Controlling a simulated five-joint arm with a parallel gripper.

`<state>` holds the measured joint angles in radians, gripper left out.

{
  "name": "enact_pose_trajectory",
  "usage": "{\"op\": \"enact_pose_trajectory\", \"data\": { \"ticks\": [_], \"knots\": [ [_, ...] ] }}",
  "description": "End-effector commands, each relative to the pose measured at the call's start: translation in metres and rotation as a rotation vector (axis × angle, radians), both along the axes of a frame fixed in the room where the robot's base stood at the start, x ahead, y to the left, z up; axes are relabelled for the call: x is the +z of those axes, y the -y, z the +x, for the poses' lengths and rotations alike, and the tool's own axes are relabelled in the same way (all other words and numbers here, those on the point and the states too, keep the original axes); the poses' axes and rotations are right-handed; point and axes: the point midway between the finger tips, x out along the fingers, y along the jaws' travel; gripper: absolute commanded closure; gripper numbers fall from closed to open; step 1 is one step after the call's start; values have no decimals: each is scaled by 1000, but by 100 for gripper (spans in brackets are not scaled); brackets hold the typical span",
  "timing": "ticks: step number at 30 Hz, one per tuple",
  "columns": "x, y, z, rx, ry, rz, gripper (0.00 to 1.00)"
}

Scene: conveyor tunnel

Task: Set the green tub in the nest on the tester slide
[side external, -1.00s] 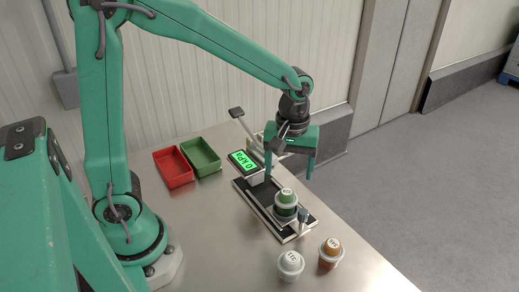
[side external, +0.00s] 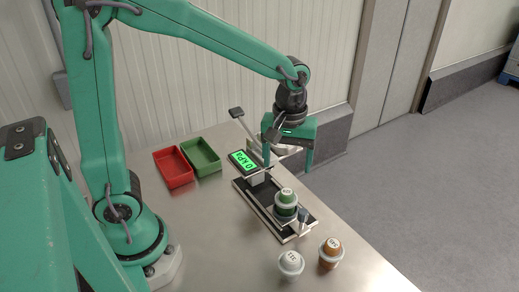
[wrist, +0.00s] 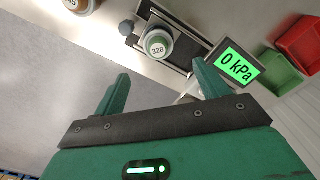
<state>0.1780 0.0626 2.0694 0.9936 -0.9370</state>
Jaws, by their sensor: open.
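The green tub (side external: 287,196) stands upright in the nest (side external: 285,212) on the tester slide (side external: 250,196). In the wrist view the green tub (wrist: 158,45) shows its pale lid marked 328, on the dark slide. My gripper (side external: 289,168) is open and empty, above and behind the tub, apart from it. In the wrist view both fingers of my gripper (wrist: 161,88) are spread, with the tub beyond their tips. The tester's green display (side external: 243,161) reads 0 kPa; it also shows in the wrist view (wrist: 237,65).
A white tub (side external: 290,265) and an orange-brown tub (side external: 330,253) stand at the table's near edge. A red tray (side external: 172,167) and a green tray (side external: 201,157) lie left of the tester. A lever (side external: 237,113) rises behind the display. The table's left middle is clear.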

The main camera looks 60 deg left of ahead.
Motion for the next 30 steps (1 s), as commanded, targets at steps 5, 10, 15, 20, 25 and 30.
{"op": "enact_pose_trajectory", "data": {
  "ticks": [5, 10, 15, 20, 25, 30],
  "knots": [
    [17, -9, -12, -74, 53, -5, 26],
    [37, -21, -31, -191, 130, -1, 26],
    [55, -33, -53, -319, 211, 19, 26],
    [67, -44, -75, -438, 287, 52, 26],
    [75, -53, -97, -562, 362, 101, 26],
    [79, -59, -115, -666, 420, 154, 26]
  ]
}}
